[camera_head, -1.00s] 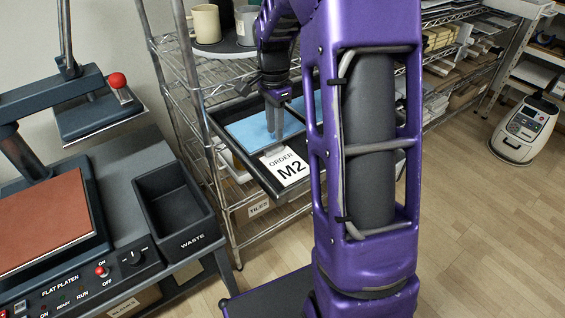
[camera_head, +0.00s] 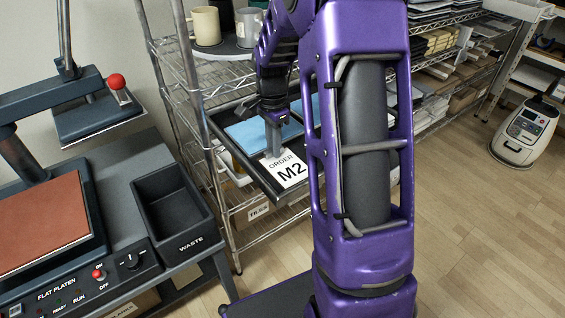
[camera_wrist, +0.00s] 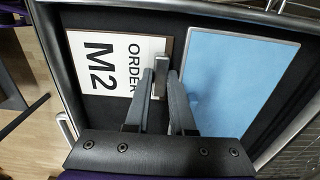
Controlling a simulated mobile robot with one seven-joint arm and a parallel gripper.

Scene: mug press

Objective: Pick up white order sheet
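The white order sheet (camera_head: 289,170), printed "ORDER M2", lies flat on a dark tray (camera_head: 262,178) on the wire rack. It also shows in the wrist view (camera_wrist: 112,62). A small grey upright tab (camera_wrist: 160,76) stands at the sheet's edge beside the word "ORDER". My gripper (camera_head: 273,154) points down at this edge. In the wrist view, its two fingers (camera_wrist: 160,84) stand on either side of the tab, with narrow gaps showing. The fingers look open. The tab is hard to make out in the head view.
A light blue sheet (camera_wrist: 237,75) lies beside the order sheet on the tray. Mugs (camera_head: 206,26) stand on the shelf above. The press (camera_head: 60,215) and black waste bin (camera_head: 172,203) are at left. Open floor (camera_head: 480,220) lies at right.

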